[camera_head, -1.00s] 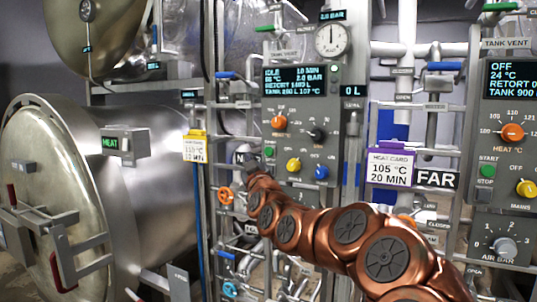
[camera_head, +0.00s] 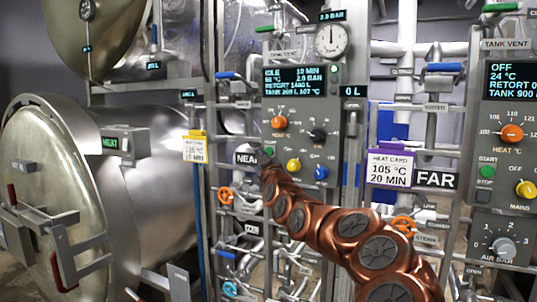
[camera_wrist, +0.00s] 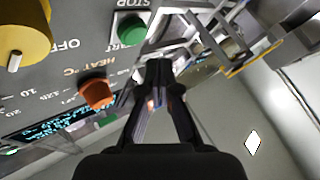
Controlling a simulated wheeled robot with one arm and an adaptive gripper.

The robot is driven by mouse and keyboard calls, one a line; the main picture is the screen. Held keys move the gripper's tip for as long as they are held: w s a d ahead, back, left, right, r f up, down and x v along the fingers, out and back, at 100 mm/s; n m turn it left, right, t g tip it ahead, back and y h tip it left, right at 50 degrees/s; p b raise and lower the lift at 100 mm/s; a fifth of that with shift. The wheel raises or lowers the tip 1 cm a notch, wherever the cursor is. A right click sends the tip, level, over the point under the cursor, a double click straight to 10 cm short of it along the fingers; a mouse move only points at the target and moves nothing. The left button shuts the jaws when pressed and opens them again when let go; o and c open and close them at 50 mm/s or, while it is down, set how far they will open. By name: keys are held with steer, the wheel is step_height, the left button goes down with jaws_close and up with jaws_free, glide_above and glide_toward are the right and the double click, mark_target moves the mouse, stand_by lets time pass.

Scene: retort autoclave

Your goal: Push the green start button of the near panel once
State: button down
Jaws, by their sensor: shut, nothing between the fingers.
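The near panel (camera_head: 303,145) is a grey box with a display reading IDLE, an orange heat knob, a black knob, a yellow knob and a blue knob. Its green start button (camera_head: 268,151) shows at the lower left, just above the end of my copper arm. In the wrist view the green start button (camera_wrist: 131,33) is large and clear, with the yellow knob and orange knob beside it. My gripper (camera_wrist: 158,67) is shut and empty, its tips below and right of the button in that view. No contact shows; the depth gap is hard to tell.
The NEAR label (camera_head: 246,158) is left of my arm's end. Orange valve wheels (camera_head: 225,194) and pipes lie below. The far panel (camera_head: 513,150) has its own green button (camera_head: 487,171). A purple-edged heat card (camera_head: 389,168) hangs between the panels.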

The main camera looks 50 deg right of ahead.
mark_target(265, 150)
steer(key=shift+w+d+f+b, duration=0.1)
steer(key=shift+d+b, duration=0.05)
steer(key=shift+d, duration=0.25)
steer(key=shift+w+d+f+b, duration=0.1)
steer(key=shift+d+b, duration=0.05)
steer(key=shift+d, duration=0.2)
steer(key=shift+w+d, duration=0.1)
steer(key=shift+d, duration=0.05)
stand_by(1.0)
steer(key=shift+d+r+b, duration=0.1)
steer(key=shift+d+b, duration=0.15)
steer(key=shift+b, duration=0.1)
steer(key=shift+w+d+p, duration=0.2)
steer(key=shift+d+p, duration=0.45)
stand_by(1.0)
steer(key=shift+s+a+b, duration=0.1)
steer(key=shift+a+b, duration=0.2)
steer(key=shift+b, duration=0.65)
steer(key=shift+s+a+b, duration=0.25)
steer(key=shift+a+b, duration=0.5)
steer(key=shift+b, duration=0.85)
